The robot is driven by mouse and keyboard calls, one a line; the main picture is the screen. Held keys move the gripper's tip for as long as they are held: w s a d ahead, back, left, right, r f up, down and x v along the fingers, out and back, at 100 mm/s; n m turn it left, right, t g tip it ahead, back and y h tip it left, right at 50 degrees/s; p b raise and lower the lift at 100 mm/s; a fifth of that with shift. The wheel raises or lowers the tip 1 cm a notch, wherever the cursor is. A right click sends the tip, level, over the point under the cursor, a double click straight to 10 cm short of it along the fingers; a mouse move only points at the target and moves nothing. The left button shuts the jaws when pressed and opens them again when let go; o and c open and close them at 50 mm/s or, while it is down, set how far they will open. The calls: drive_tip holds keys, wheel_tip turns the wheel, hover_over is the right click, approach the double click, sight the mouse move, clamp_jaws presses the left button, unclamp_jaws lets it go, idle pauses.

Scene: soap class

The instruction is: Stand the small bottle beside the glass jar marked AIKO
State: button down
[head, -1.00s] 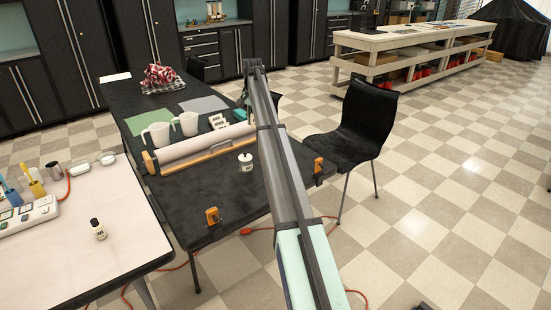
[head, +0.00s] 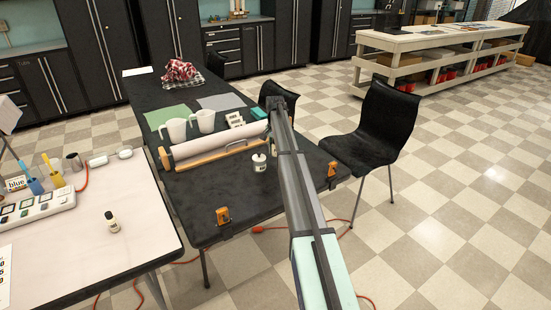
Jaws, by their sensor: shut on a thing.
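A small jar with a pale label (head: 259,163) stands on the black table, just left of my arm. Its label is too small to read, so I cannot tell whether it is marked AIKO. My arm stretches forward over the black table's right side. My gripper does not show, nor does anything in it. The far end of the arm is seen only from behind.
A paper roll on a wooden holder (head: 221,143), two white mugs (head: 206,121) and stacked white blocks (head: 235,119) lie beyond the jar. Orange clamps (head: 223,215) sit on the black table's edge. A black chair (head: 378,130) stands to the right. The black table's front is clear.

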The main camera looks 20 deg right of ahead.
sight(276, 164)
drive_tip(key=shift+f, duration=2.35)
drive_tip(key=shift+f, duration=0.1)
drive_tip(key=c, duration=0.8)
unclamp_jaws()
wheel_tip(276, 164, up, 12)
drive_tip(key=shift+r+b, duration=0.15)
drive_tip(key=shift+b, duration=0.4)
